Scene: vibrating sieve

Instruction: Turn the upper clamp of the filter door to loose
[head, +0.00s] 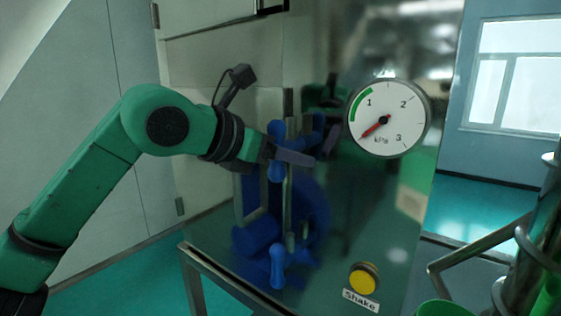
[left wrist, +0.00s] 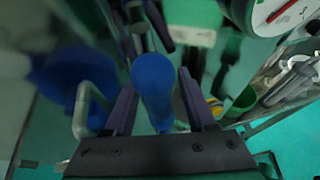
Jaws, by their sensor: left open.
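The upper clamp (head: 276,168) is a blue upright handle on the side of the steel cabinet, partly covered by my left gripper (head: 303,157). The gripper comes in from the left, its dark fingers at the clamp's height. In the left wrist view the blue clamp handle (left wrist: 153,90) stands between the two spread fingers of the open gripper (left wrist: 158,82). I cannot tell whether a finger touches it. A similar lower blue clamp (head: 278,268) hangs below. The blue filter door (head: 252,242) is partly hidden behind the clamps and frame. My right gripper is not in view.
The shiny cabinet front (head: 400,215) carries a round kPa gauge (head: 389,118) and a yellow shake button (head: 364,278), and shows reflections. A metal frame rail (head: 225,280) runs below the door. Metal pipework (head: 525,240) stands at the right.

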